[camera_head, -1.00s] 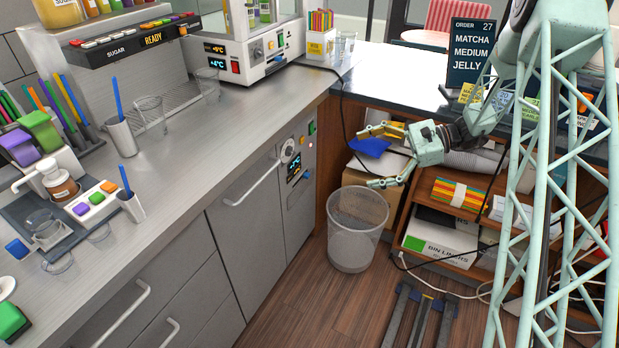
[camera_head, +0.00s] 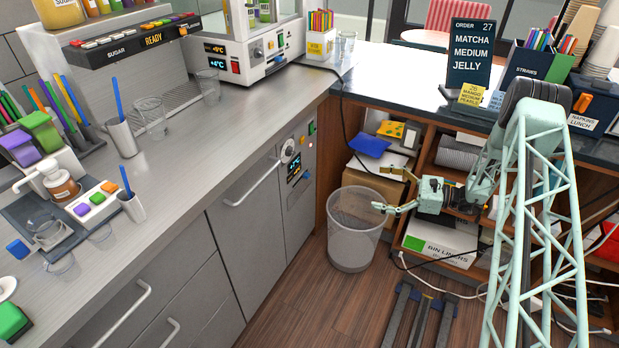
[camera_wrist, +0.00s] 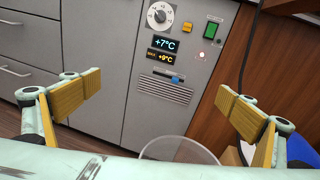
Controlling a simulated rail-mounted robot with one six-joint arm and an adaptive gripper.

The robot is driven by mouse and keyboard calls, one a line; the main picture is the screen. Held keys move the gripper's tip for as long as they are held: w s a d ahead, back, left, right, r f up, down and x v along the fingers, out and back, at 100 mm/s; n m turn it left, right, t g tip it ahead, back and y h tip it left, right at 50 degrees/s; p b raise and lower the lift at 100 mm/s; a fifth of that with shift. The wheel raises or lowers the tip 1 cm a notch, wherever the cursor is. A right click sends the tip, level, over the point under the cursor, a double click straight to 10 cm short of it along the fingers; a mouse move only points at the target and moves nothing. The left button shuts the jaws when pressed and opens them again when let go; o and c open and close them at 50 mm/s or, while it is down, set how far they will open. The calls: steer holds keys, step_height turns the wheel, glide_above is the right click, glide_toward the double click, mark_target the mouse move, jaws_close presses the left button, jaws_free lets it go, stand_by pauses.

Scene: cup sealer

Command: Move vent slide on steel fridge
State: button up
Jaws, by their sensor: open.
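The steel fridge (camera_head: 284,205) is built in under the steel counter, left of the corner. Its control panel also shows in the wrist view (camera_wrist: 142,108). There, the vent slide (camera_wrist: 176,78) is a small blue tab on a dark slot, right of the slot's middle, just above a slatted vent grille (camera_wrist: 164,91). My gripper (camera_head: 385,190) is open and empty, pointing left toward the fridge from some distance, above and to the right of the bin. In the wrist view, my gripper (camera_wrist: 161,100) has its yellow pads wide apart on either side of the fridge panel.
A mesh waste bin (camera_head: 356,232) stands between my gripper and the fridge, its rim (camera_wrist: 180,145) low in the wrist view. A dial (camera_wrist: 159,15), displays (camera_wrist: 165,45) and a green switch (camera_wrist: 213,30) sit above the slide. Shelves (camera_head: 450,255) with boxes lie behind my gripper.

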steer(key=d+f+m+t, duration=0.3)
steer(key=d+f, duration=0.1)
steer(key=f, duration=0.5)
steer(key=shift+d+f+h, duration=0.2)
steer(key=shift+f+h, duration=0.1)
steer(key=shift+f, duration=0.1)
steer(key=shift+w, duration=0.1)
steer(key=p+x, duration=0.1)
steer(key=x, duration=0.9)
steer(key=shift+p, duration=0.35)
steer(key=shift+d, duration=0.1)
steer(key=b+v, duration=0.1)
steer(key=v, duration=0.9)
steer(key=shift+b, duration=0.3)
steer(key=shift+r, duration=0.1)
stand_by(0.4)
